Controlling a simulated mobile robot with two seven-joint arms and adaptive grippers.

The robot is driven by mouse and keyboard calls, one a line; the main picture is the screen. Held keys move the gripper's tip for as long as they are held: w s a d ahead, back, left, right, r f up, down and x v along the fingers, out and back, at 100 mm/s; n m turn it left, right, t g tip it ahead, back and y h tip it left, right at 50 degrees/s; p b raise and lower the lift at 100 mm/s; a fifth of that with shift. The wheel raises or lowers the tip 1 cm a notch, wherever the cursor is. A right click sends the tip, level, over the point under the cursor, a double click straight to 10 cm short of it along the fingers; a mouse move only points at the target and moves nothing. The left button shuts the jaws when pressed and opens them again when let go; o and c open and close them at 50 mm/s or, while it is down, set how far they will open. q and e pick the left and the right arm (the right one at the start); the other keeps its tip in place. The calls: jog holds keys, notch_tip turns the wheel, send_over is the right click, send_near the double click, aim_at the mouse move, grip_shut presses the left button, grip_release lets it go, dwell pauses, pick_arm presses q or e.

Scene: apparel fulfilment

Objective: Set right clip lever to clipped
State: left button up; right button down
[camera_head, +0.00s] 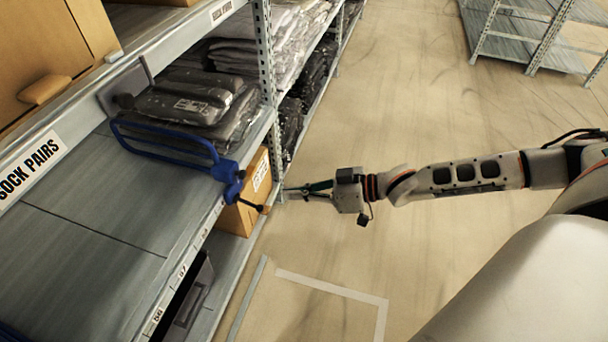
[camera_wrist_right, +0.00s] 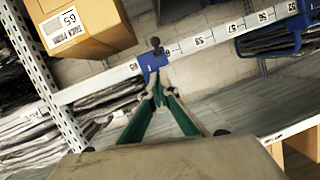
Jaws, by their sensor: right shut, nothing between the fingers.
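A blue wire frame (camera_head: 165,142) lies along the shelf, with a blue clip (camera_head: 231,182) at the shelf's front edge. Its lever (camera_head: 262,208) has a dark, orange-tinged end that sticks out past the edge. In the right wrist view the blue clip (camera_wrist_right: 151,63) sits on the label rail, and the lever's dark knob (camera_wrist_right: 156,43) shows just above it. My right gripper (camera_head: 284,192) has green fingers and is shut and empty. Its tips (camera_wrist_right: 157,88) appear close to the clip; contact cannot be told. My left gripper is not in view.
A cardboard box (camera_head: 245,205) stands on the lower shelf behind the lever. A perforated upright post (camera_head: 266,70) rises near the clip. Bagged dark garments (camera_head: 190,100) lie on the shelf. Another blue frame (camera_wrist_right: 285,37) shows farther along the rail.

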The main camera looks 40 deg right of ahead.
aim_at(253, 204)
jog(key=w+a+f+b, duration=0.1)
jog(key=a+f, duration=0.1)
jog(key=w+a+f+b, duration=0.1)
jog(key=w+a+f, duration=0.1)
jog(key=shift+w+a+f, duration=0.15)
jog(key=shift+w+f, duration=0.05)
jog(key=shift+f, duration=0.2)
jog(key=shift+w, duration=0.1)
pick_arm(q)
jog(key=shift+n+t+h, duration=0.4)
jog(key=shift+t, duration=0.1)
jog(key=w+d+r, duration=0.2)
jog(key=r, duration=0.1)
pick_arm(e)
jog(key=shift+r, duration=0.1)
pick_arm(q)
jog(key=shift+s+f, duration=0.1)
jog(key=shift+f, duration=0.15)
pick_arm(e)
jog(key=shift+a, duration=0.1)
